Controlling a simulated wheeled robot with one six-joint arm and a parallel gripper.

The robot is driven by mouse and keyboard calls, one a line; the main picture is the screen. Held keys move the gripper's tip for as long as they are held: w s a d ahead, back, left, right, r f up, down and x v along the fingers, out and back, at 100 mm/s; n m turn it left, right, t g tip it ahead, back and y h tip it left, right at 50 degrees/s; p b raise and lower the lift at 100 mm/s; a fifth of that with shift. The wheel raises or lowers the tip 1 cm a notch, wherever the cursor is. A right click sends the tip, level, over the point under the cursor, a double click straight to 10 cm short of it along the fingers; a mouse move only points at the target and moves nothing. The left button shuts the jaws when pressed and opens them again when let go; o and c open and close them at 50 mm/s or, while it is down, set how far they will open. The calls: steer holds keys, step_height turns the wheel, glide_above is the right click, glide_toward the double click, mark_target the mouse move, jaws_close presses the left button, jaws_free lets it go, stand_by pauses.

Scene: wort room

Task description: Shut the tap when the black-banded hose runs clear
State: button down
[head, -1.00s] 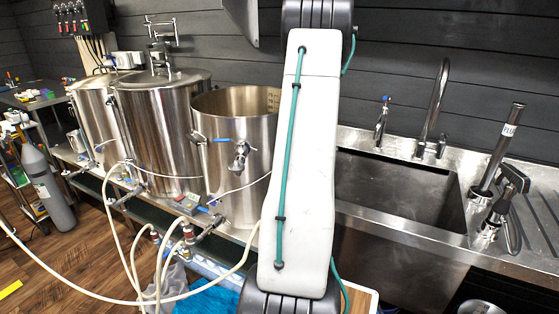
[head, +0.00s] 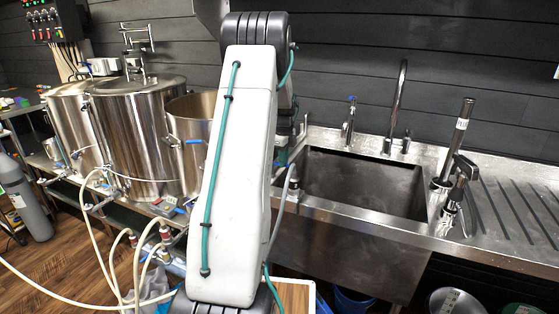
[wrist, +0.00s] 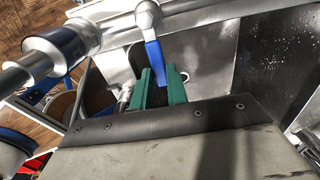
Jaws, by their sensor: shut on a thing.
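In the wrist view my gripper (wrist: 161,90) has its green fingers closed on the end of a blue lever (wrist: 153,55). The lever belongs to a steel tap (wrist: 148,17) joined to a thick steel pipe (wrist: 62,45). In the head view my arm hides the gripper and this tap. A grey hose (head: 280,212) hangs at the left front of the sink, beside my arm. I cannot make out a black band on it, nor what runs through it. Pale hoses (head: 98,235) loop in front of the kettles.
Steel kettles (head: 135,130) stand at the left, and a steel sink (head: 340,235) is right of my arm. A blue-topped sink tap (head: 350,120) and a tall spout (head: 396,105) stand behind it. A grey gas cylinder (head: 25,200) is far left. Buckets stand below the drainboard.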

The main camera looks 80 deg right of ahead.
steer(key=shift+s, duration=0.1)
steer(key=c, duration=1.4)
jaws_free()
steer(key=shift+r, duration=0.1)
step_height(320, 180, up, 8)
steer(key=shift+f, duration=0.2)
